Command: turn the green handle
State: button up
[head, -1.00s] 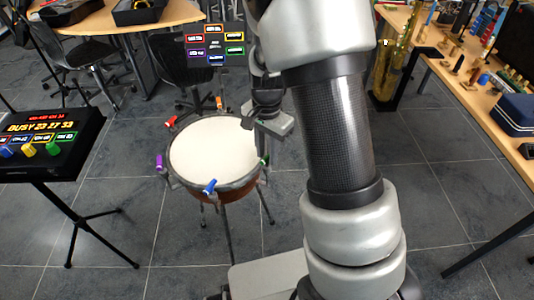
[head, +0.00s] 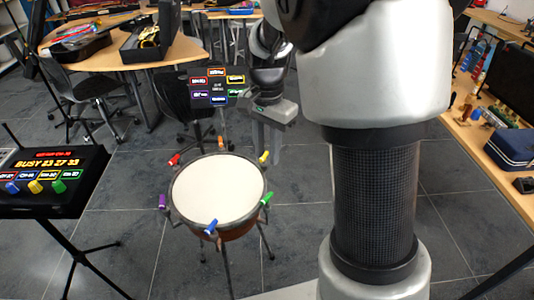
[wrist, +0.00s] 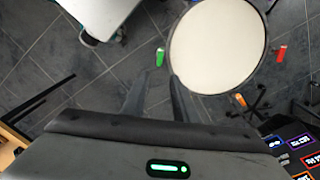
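The green handle (head: 266,199) sticks out from the right rim of a round drum (head: 217,188) with a white head. It also shows in the wrist view (wrist: 160,57), left of the drum and beyond my fingertips. My gripper (head: 267,145) is behind the drum's right side in the head view, above the yellow handle (head: 264,157) in the picture. In the wrist view my gripper (wrist: 158,88) has two dark fingers spread apart with only floor between them. It is apart from the green handle.
Red (head: 175,159), orange (head: 221,143), blue (head: 210,227) and purple (head: 163,202) handles also ring the drum. A display panel (head: 217,87) stands behind it. A black console (head: 52,182) on a tripod is at left, a wooden bench (head: 487,150) at right. Tiled floor lies between.

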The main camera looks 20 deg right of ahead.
aim_at(267, 197)
notch_tip(267, 197, down, 18)
jog(key=m+p, duration=0.2)
jog(key=p, duration=0.1)
jog(key=shift+a+r, duration=0.1)
jog(key=shift+r, duration=0.05)
dwell(0.5)
